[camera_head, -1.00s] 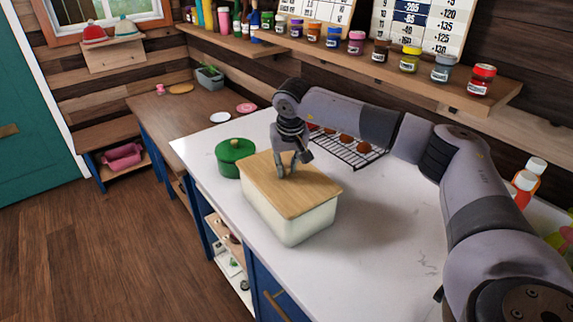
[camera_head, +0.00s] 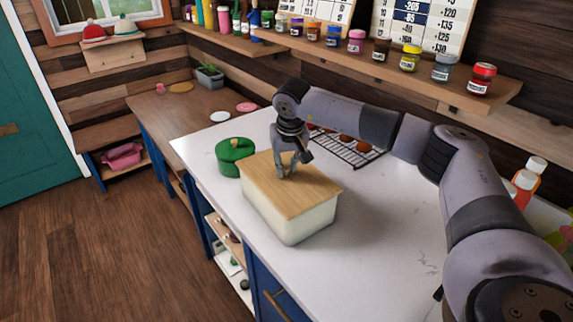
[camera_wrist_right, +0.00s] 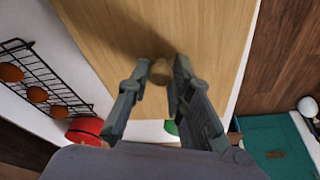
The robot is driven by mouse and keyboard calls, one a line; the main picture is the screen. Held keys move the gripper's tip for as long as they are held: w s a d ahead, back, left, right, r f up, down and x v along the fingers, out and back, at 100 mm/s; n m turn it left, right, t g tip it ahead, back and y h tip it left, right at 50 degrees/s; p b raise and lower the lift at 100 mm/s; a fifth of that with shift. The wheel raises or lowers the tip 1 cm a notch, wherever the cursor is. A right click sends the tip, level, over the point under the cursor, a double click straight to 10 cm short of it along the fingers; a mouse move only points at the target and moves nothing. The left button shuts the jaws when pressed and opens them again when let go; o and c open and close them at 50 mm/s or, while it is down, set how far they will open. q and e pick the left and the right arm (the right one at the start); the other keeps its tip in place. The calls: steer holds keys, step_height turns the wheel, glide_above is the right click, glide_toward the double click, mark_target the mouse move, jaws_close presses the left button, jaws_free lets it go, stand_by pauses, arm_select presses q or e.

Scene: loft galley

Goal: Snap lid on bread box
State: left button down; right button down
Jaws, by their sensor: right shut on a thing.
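The cream bread box (camera_head: 291,219) stands on the white counter in the head view. Its wooden lid (camera_head: 310,188) lies over the top of the box and looks level; I cannot tell whether it is fully seated. My right gripper (camera_head: 284,173) points down at the middle of the lid. In the right wrist view, the gripper (camera_wrist_right: 160,88) is shut on the small round wooden knob (camera_wrist_right: 160,74) of the lid (camera_wrist_right: 200,30). The knob is mostly hidden in the head view. My left gripper is not in view.
A green lidded pot (camera_head: 234,155) stands close to the box's left. A black wire rack (camera_head: 350,154) with several brown round items is behind it. A shelf (camera_head: 440,87) with several jars runs along the wall. The counter's front right is clear.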

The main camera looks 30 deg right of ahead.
steer(key=c, duration=1.4)
jaws_free()
steer(key=shift+o, duration=0.8)
steer(key=o, duration=0.4)
steer(key=shift+c, duration=0.2)
steer(key=shift+r, duration=0.15)
steer(key=shift+r+p, duration=2.45)
steer(key=shift+r, duration=1)
steer(key=shift+c, duration=0.4)
jaws_close()
